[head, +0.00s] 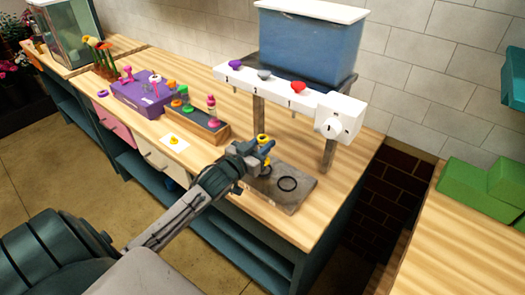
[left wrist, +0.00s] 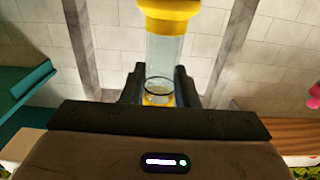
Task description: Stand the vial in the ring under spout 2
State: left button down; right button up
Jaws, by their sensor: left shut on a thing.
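My left gripper (head: 262,153) is shut on a clear vial (left wrist: 165,48) with a yellow band at its top; its yellow top (head: 263,138) also shows in the head view. The vial looks roughly upright, held over the grey drip plate (head: 296,205). A dark ring (head: 287,184) lies on the plate, to the right of the gripper. Another ring is partly hidden behind the gripper. The white spout bar (head: 262,84) above carries purple, grey and red pieces; its small numbers are hard to read. My right gripper is not in view.
A blue tank (head: 308,42) stands above the bar, on posts. A white box with a round dial (head: 335,127) is at its right end. A rack with colored vials (head: 194,123), a purple box (head: 140,97) and a white card (head: 174,142) are to the left.

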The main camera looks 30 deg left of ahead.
pick_arm(q)
notch_tip(320, 180, down, 2)
jog(key=shift+s+f+p, duration=0.1)
jog(key=shift+p, duration=0.3)
jog(key=shift+f, duration=0.45)
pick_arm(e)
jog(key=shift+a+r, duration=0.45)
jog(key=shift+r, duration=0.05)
pick_arm(q)
jog(key=shift+f, duration=0.15)
jog(key=c, duration=1.1)
grip_release()
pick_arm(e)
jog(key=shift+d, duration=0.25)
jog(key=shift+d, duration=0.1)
